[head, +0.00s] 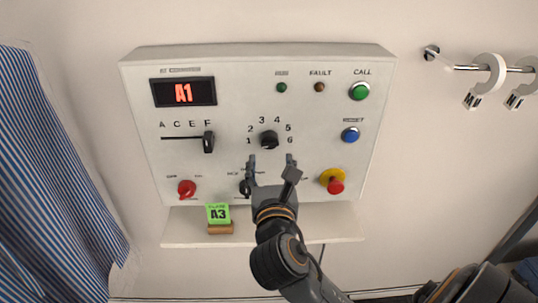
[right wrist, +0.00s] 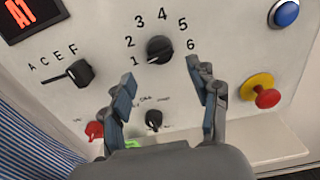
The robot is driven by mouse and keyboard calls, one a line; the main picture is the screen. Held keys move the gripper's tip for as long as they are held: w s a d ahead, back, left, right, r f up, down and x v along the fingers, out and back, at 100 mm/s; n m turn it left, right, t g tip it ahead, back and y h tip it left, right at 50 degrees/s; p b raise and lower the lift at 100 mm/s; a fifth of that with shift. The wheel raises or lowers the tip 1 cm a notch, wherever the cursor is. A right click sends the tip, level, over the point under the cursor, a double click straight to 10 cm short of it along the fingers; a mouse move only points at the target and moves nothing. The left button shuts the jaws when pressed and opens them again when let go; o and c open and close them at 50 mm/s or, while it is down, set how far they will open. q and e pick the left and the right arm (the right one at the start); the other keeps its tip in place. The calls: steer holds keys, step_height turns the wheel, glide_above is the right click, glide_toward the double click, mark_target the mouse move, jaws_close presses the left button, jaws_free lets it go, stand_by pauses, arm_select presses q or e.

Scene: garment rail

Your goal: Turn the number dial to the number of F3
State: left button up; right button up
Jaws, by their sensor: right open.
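The number dial (head: 268,140) is a black round knob on the white control panel (head: 235,180), ringed by the numbers 1 to 6. In the right wrist view the dial (right wrist: 160,50) has a pale mark on its lower left, toward 1. The red display (head: 183,92) reads A1. The letter slider (head: 208,142) has its black handle at the right end, under F. My right gripper (head: 271,160) is open and empty just below the dial, its fingers apart on either side; the right wrist view shows them too (right wrist: 162,78). My left gripper is not in view.
A lower black knob (head: 245,187) is partly behind my right gripper. A red knob (head: 187,188), a red-and-yellow stop button (head: 333,182) and a blue button (head: 350,134) are nearby. A green A3 card (head: 218,213) stands on the shelf (head: 185,237). Striped cloth (head: 50,170) hangs left.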

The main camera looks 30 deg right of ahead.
mark_target(270, 146)
steer(key=p+x, duration=0.1)
steer(key=x, duration=0.5)
steer(key=shift+r, duration=0.1)
steer(key=shift+c, duration=0.5)
steer(key=c, duration=1)
